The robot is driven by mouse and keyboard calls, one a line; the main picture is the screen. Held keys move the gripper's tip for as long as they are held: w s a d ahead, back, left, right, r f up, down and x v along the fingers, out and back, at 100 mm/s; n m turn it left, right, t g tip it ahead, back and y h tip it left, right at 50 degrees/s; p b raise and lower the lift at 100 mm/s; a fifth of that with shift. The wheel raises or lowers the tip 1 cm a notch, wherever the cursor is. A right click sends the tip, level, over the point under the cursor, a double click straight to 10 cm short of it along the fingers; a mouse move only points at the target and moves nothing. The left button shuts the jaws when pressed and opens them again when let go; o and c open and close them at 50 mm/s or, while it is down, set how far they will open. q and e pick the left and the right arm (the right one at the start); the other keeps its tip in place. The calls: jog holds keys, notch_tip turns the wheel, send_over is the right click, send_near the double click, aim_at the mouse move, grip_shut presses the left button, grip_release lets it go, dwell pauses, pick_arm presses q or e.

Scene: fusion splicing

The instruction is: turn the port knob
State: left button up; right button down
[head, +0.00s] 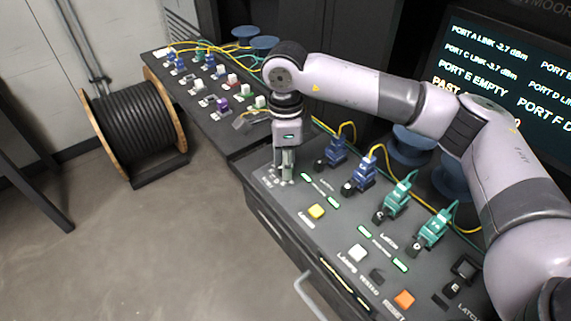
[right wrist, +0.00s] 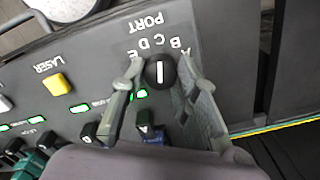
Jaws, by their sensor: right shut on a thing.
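The port knob (right wrist: 159,73) is round and black with a white line on top, and shows in the right wrist view on a dark panel. The letters A to E curve around its far side beside the word PORT. The white line runs toward about the letter C. My right gripper (right wrist: 160,67) is shut on the knob, one finger on each side. In the head view the right gripper (head: 285,172) points down at the panel's (head: 330,262) far left corner, and its fingers hide most of the knob. My left gripper is not in view.
A yellow LASER button (head: 316,211), a white button (head: 358,253) and an orange RESET button (head: 404,299) sit on the panel. A screen (head: 505,75) stands behind.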

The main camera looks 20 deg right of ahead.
jog(key=shift+r, duration=0.1)
jog(key=c, duration=1.2)
grip_release()
notch_tip(320, 180, up, 12)
jog(key=shift+f, duration=0.1)
